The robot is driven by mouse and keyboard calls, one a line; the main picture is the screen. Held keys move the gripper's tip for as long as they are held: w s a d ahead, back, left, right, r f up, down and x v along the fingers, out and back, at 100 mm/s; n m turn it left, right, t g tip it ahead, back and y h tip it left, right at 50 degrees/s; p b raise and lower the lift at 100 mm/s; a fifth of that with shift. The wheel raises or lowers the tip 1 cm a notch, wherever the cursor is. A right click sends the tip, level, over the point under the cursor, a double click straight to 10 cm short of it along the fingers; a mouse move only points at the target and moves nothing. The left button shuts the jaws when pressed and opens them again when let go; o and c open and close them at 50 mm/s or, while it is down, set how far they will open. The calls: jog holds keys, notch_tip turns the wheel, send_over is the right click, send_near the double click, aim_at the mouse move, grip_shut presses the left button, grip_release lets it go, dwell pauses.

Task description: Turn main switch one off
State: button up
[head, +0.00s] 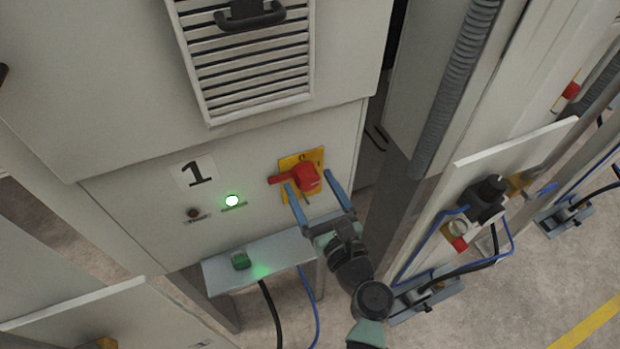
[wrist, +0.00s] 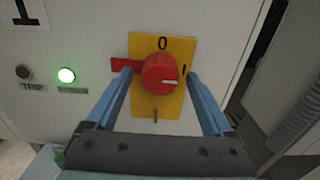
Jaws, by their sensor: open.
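The main switch is a red rotary knob (head: 307,177) on a yellow plate (head: 289,162) on the cabinet panel marked 1. In the wrist view the red knob (wrist: 160,72) has a white mark pointing right, towards a "I" on the yellow plate (wrist: 174,108); a "0" stands at the top. A red lever part sticks out left from the knob. My gripper (head: 311,183) is open, with one blue finger on each side of the knob. It also shows in the wrist view (wrist: 160,77). I cannot tell whether the fingers touch the knob.
A lit green lamp (head: 232,201) and an unlit dark lamp (head: 194,214) sit left of the switch. A vented panel (head: 250,70) is above. Another cabinet stands to the right.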

jog(key=shift+w+a, duration=0.2)
jog(key=shift+w, duration=0.3)
grip_shut()
